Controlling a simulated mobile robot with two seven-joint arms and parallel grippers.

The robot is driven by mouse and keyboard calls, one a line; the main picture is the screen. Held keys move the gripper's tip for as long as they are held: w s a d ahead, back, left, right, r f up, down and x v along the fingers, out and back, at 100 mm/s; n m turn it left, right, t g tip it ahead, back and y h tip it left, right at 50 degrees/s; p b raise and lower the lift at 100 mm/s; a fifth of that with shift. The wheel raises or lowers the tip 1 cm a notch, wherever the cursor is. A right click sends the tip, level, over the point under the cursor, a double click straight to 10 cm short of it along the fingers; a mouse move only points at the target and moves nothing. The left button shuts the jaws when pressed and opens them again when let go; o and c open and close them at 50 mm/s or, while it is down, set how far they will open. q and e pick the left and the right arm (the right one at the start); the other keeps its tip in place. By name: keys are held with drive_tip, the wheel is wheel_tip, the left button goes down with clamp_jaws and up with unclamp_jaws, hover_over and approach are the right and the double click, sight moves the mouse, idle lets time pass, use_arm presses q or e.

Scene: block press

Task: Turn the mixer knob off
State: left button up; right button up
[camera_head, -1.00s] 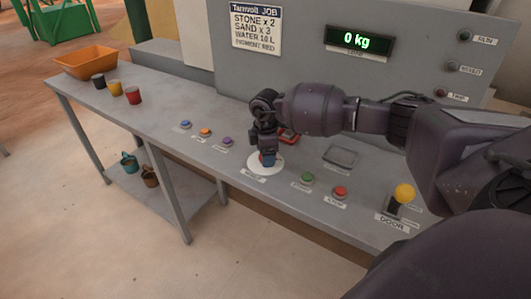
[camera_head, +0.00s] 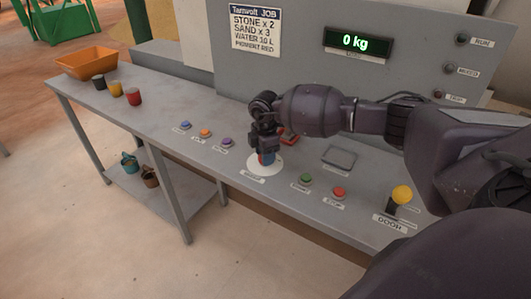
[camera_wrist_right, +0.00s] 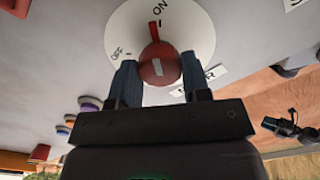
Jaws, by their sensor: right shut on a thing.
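The mixer knob (camera_wrist_right: 155,50) is round and red with a pale stripe and a red pointer. It sits in the middle of a white dial (camera_wrist_right: 194,28) marked ON and OFF. In the wrist view its pointer is close to the ON mark, away from OFF. My right gripper (camera_wrist_right: 157,80) is shut on the knob, one blue-grey finger at each side. In the head view the right gripper (camera_head: 267,158) reaches down onto the white dial (camera_head: 257,170), and its fingers mostly hide the knob. My left gripper is not in view.
Blue, orange and purple buttons (camera_head: 227,142) lie left of the dial. Green (camera_head: 306,178) and red (camera_head: 339,191) buttons and a yellow-topped lever (camera_head: 402,194) stand to the right. Cups (camera_head: 116,88) and an orange bin (camera_head: 88,63) are at the far left. A display (camera_head: 357,43) reads 0 kg.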

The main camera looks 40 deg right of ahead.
drive_tip(key=n, duration=0.2)
drive_tip(key=shift+r+n+p, duration=0.15)
drive_tip(key=shift+n+p, duration=0.2)
drive_tip(key=shift+n, duration=0.05)
drive_tip(key=n, duration=0.5)
drive_tip(key=shift+p, duration=0.35)
drive_tip(key=n, duration=0.4)
drive_tip(key=shift+n, duration=1.9)
drive_tip(key=o, duration=0.9)
